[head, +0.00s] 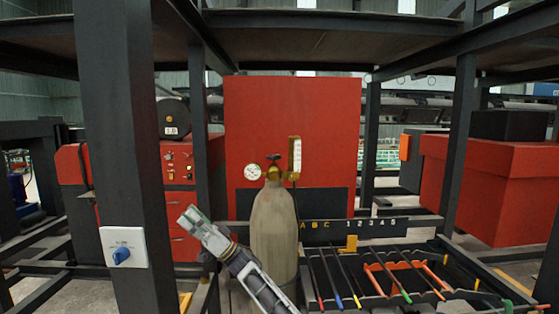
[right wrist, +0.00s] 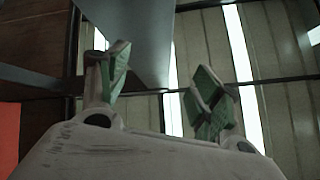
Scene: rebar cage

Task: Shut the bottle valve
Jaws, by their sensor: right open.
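A tan gas bottle (head: 273,235) stands upright in the middle of the head view. Its valve (head: 273,160) sits on top, with a dark handle above a brass body. A round white gauge (head: 253,172) is on the left of the valve and an upright flow tube (head: 295,156) on the right. My right gripper (head: 188,213) is left of the bottle and lower than the valve, apart from it and pointing up and left. In the right wrist view the green-padded fingers (right wrist: 160,85) are spread with nothing between them. My left gripper is not in view.
A dark post with a white switch box and blue knob (head: 121,256) stands at the left. A rack of coloured rods (head: 385,280) lies right of the bottle. A red cabinet (head: 300,110) is behind. Dark frame beams (head: 465,140) surround the space.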

